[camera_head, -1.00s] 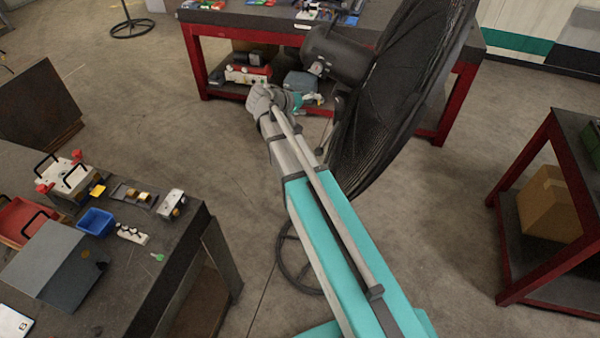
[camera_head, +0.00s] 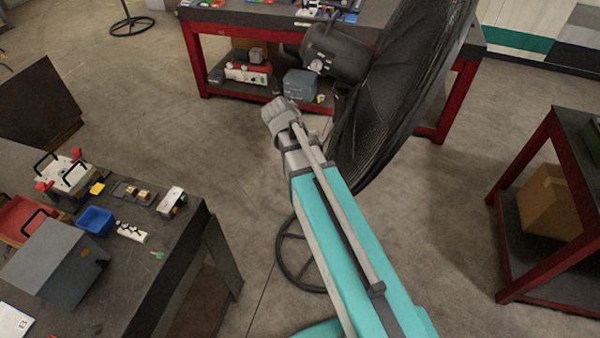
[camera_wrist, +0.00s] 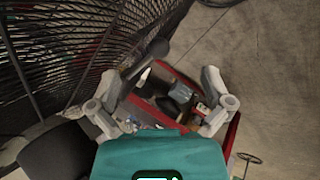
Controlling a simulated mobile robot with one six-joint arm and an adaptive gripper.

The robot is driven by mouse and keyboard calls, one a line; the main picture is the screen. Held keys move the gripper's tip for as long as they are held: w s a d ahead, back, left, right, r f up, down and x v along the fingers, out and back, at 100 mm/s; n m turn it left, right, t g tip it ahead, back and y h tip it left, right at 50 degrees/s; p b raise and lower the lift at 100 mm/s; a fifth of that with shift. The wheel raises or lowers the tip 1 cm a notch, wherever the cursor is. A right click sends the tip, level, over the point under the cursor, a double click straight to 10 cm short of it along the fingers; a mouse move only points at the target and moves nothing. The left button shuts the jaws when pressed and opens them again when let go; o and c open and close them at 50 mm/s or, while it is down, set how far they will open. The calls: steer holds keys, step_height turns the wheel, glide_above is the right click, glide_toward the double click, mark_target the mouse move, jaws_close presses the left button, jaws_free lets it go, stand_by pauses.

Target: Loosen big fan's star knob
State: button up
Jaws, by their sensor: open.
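The big fan stands in the upper middle of the head view, with its black cage (camera_head: 395,95) and dark motor housing (camera_head: 345,52). My gripper (camera_wrist: 160,78) is open, with its two fingers apart in the wrist view. In the wrist view the cage (camera_wrist: 55,62) fills the upper left. A dark piece with a rounded end (camera_wrist: 157,48) shows near the left finger, apparently beyond it. I cannot tell whether this is the star knob. Nothing is seen held between the fingers.
A red-framed table (camera_head: 245,20) stands behind the fan. A workbench (camera_head: 135,265) with a blue bin (camera_head: 95,220) and several parts is at lower left. A red-framed shelf with a cardboard box (camera_head: 552,203) is at right.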

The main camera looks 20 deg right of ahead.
steer(key=s+a+f+y+b, duration=0.3)
steer(key=s+a+f+y, duration=0.1)
steer(key=s+f, duration=0.1)
steer(key=shift+s+a+f+n+g, duration=0.2)
steer(key=shift+s+f+n+g, duration=0.1)
steer(key=shift+s+g, duration=0.15)
stand_by(0.3)
